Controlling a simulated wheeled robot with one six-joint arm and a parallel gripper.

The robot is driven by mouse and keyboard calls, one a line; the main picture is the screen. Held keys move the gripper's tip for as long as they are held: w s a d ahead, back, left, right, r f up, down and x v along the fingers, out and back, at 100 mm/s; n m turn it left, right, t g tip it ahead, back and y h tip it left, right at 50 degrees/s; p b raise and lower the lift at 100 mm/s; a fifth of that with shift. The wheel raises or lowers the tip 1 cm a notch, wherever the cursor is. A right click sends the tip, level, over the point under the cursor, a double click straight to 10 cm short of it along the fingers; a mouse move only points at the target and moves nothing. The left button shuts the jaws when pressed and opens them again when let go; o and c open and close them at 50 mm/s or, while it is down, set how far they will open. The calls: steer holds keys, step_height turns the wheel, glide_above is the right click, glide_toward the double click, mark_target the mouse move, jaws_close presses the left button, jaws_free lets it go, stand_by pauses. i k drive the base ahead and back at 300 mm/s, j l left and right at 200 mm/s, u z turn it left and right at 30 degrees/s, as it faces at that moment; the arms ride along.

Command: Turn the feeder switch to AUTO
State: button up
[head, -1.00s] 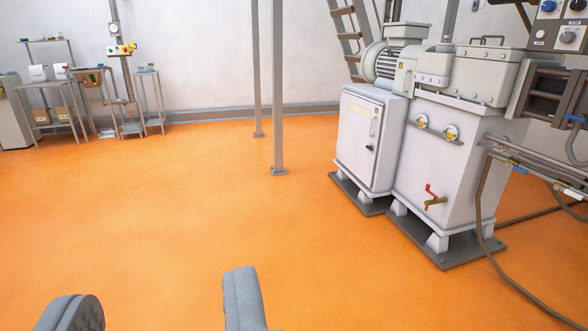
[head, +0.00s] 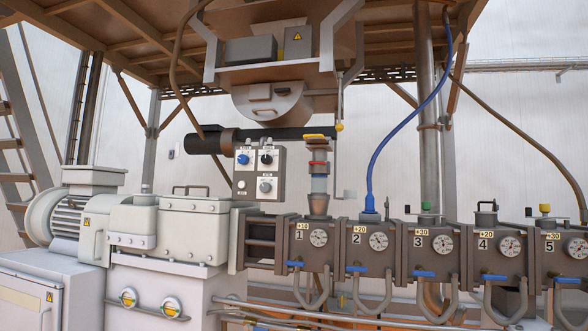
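A grey control box (head: 254,173) hangs left of centre, just below the dark feeder barrel (head: 262,135). It carries a blue knob (head: 243,159) at upper left and a black knob (head: 266,159) at upper right. Below them are a pale button (head: 241,184) and a grey knob (head: 265,187). The small labels are too small to read, so I cannot tell which is the feeder switch or where it points. My gripper is not in view.
A row of numbered barrel blocks with dials (head: 378,241) runs right from the box. A blue hose (head: 368,170) rises from block 2. The pale gearbox (head: 180,230) and motor (head: 78,212) stand left. Blue-handled pipes (head: 424,274) jut out below the blocks.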

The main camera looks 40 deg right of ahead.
mark_target(266, 159)
steer(key=i+l, duration=0.9)
steer(key=i, duration=0.1)
